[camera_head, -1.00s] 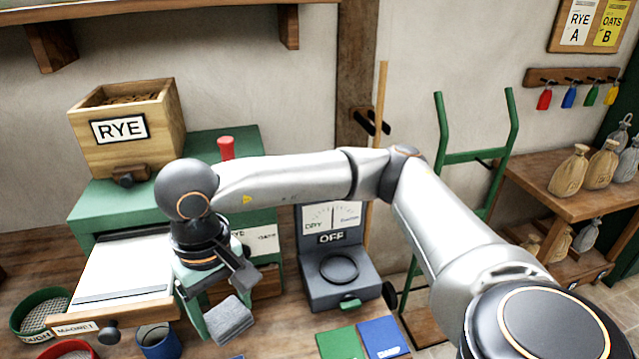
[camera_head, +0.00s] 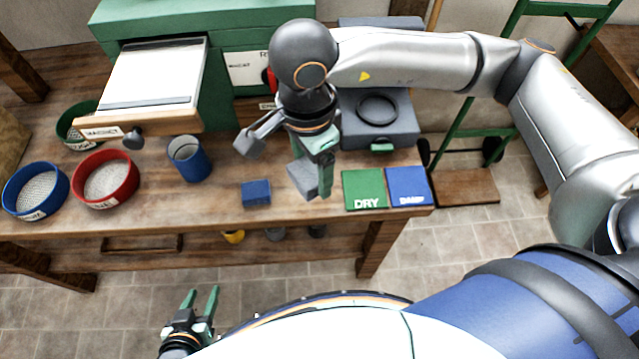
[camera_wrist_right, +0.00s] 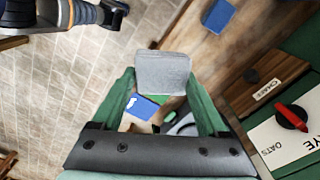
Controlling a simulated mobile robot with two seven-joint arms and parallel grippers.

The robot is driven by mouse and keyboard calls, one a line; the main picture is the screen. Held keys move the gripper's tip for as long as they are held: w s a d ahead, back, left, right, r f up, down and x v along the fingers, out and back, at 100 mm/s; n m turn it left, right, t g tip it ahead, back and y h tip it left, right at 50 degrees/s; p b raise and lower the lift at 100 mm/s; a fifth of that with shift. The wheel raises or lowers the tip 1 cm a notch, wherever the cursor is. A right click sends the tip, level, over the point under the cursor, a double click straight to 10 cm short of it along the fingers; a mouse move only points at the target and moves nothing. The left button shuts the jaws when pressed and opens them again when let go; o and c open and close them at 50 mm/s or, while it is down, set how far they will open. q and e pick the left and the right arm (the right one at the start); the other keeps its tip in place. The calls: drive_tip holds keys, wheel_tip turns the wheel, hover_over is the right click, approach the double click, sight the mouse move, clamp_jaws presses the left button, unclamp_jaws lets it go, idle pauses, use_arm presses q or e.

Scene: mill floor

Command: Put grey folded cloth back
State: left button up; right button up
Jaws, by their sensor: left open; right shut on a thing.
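The grey folded cloth (camera_head: 302,179) is in my right gripper (camera_head: 320,172), at the front part of the bench in the head view. It shows between the green fingers of my right gripper (camera_wrist_right: 163,88) in the right wrist view, as a flat grey square (camera_wrist_right: 163,70). I cannot tell whether it touches the bench top. A blue folded cloth or block (camera_head: 256,193) lies to its left, and the green DRY mat (camera_head: 364,190) is to its right. My left gripper (camera_head: 201,302) is open and empty, low in the head view, in front of the bench.
The blue DAMP mat (camera_head: 408,186) lies beside the DRY mat. A grey meter (camera_head: 400,132) stands behind them. A blue cup (camera_head: 188,160), a red sieve (camera_head: 106,180), a blue sieve (camera_head: 36,192) and the open magnet drawer (camera_head: 150,123) are at left. Bare bench shows around the blue cloth.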

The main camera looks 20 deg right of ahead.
drive_tip(key=s+a+f+m+b, duration=0.2)
drive_tip(key=s+a+f+m, duration=0.3)
drive_tip(key=m, duration=0.5)
drive_tip(key=w+d+f, duration=0.2)
drive_tip(key=w, duration=0.1)
drive_tip(key=w+d+f+p, duration=0.1)
drive_tip(key=w+d+f, duration=0.1)
drive_tip(key=w+f, duration=0.1)
drive_tip(key=w+d+f+p, duration=0.1)
drive_tip(key=w+d+f, duration=0.1)
drive_tip(key=w, duration=0.3)
drive_tip(key=shift+w+d+f, duration=0.25)
drive_tip(key=shift+d+f, duration=0.05)
drive_tip(key=shift+d, duration=0.25)
drive_tip(key=shift+w+d+f, duration=0.1)
drive_tip(key=shift+f, duration=0.05)
drive_tip(key=f, duration=0.3)
drive_tip(key=shift+w+d+f+p, duration=0.1)
drive_tip(key=shift+w+d+p, duration=0.15)
drive_tip(key=shift+p, duration=0.15)
drive_tip(key=shift+f, duration=0.35)
